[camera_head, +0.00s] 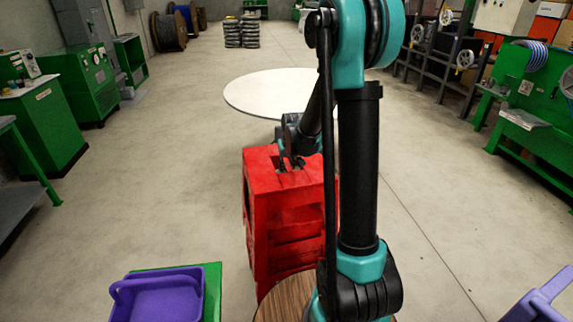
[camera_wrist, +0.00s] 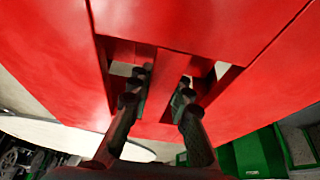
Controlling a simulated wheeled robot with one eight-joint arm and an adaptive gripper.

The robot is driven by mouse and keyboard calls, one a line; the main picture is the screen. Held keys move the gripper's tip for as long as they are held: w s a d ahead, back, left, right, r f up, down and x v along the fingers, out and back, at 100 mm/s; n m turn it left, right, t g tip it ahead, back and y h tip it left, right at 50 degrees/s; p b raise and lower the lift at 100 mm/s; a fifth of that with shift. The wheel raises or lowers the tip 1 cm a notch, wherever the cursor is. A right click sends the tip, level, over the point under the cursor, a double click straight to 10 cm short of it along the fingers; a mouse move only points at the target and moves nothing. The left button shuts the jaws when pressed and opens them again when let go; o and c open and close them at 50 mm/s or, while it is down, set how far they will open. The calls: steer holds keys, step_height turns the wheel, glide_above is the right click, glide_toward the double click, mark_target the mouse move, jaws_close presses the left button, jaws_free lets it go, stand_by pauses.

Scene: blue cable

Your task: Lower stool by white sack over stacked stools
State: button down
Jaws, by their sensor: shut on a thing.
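A red stool (camera_head: 265,210) with a slotted top is in the middle of the head view, partly behind my arm. Several red tiers show down its side; I cannot tell whether these are one stool or a stack. My gripper (camera_head: 290,162) is at the slots in its top. In the wrist view, the red top (camera_wrist: 220,30) fills the upper part, and my two fingers (camera_wrist: 160,90) reach into the slots on either side of a red bar. The gripper is shut on the stool there. I see no white sack.
A white round table (camera_head: 265,92) stands behind the stool. A round wooden top (camera_head: 285,300) is in front of it, near my arm. A purple basket (camera_head: 165,295) sits on a green surface at lower left. Green machines line both sides. The floor left of the stool is clear.

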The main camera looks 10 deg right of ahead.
mark_target(290, 170)
steer(key=shift+f, duration=1.95)
steer(key=shift+f, duration=2.25)
steer(key=c, duration=1.3)
jaws_free()
steer(key=shift+v, duration=6.05)
steer(key=shift+s+d, duration=0.1)
steer(key=shift+s, duration=0.1)
